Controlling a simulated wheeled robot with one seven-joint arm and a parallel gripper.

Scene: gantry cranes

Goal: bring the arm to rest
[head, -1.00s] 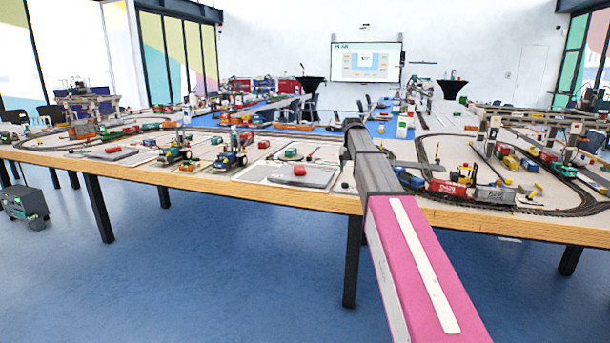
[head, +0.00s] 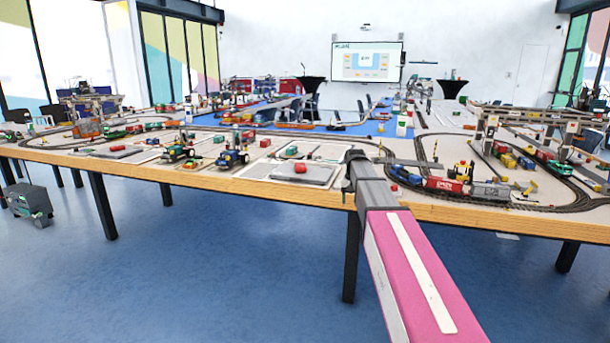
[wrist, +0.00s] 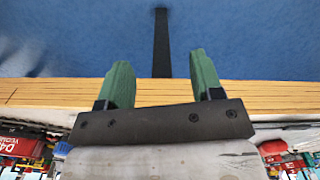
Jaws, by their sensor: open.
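My gripper (wrist: 160,85) shows in the wrist view with its two green fingers spread apart and nothing between them. Beyond the fingers are the wooden table edge, the blue floor and a dark table leg. In the head view my pink and grey arm reaches forward to the front edge of the table (head: 290,197). The gripper itself cannot be made out in the head view.
Toy tractors (head: 231,156) stand further left. A toy train (head: 445,186) on a track loop and a gantry crane (head: 490,125) are to the right. Open floor lies in front.

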